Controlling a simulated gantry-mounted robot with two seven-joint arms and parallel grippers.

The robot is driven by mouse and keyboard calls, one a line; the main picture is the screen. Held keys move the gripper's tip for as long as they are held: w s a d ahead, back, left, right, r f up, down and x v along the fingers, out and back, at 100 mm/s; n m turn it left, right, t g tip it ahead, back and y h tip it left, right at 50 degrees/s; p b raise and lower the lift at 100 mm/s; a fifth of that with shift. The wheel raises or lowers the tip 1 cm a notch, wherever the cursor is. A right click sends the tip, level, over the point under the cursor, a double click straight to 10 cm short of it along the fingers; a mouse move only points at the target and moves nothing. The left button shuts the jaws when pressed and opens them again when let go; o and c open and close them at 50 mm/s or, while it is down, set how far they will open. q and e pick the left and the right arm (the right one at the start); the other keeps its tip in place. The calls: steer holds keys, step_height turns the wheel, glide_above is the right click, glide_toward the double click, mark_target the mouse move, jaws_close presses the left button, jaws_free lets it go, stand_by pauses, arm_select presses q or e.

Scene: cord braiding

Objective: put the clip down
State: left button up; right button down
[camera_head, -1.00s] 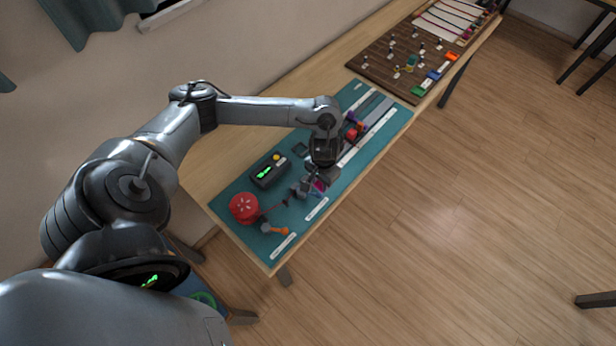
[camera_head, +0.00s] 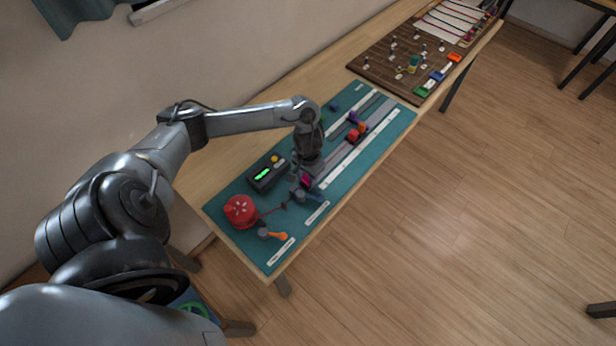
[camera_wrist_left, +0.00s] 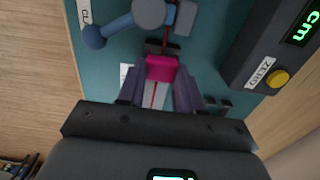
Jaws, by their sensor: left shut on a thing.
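A magenta clip (camera_head: 306,181) sits between the fingers of my left gripper (camera_head: 304,177), low over the teal mat (camera_head: 345,172). In the left wrist view the clip (camera_wrist_left: 161,68) lies between the two fingertips of the left gripper (camera_wrist_left: 160,84), and the gripper is shut on it. A thin red cord line runs below the clip between the fingers. I cannot tell whether the clip touches the mat. A grey and blue lever clamp (camera_wrist_left: 150,12) is just beyond the clip. My right gripper is not in view.
A red spool (camera_head: 240,211) and an orange-handled clamp (camera_head: 274,236) stand at the mat's near end. A black meter with a green display (camera_head: 266,173) is beside the gripper. Coloured clips, including a red one (camera_head: 353,135), lie farther along. A brown peg board (camera_head: 375,68) is at the far end.

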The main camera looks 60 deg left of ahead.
arm_select(q)
steer(key=shift+f, duration=0.35)
steer(key=o, duration=1.1)
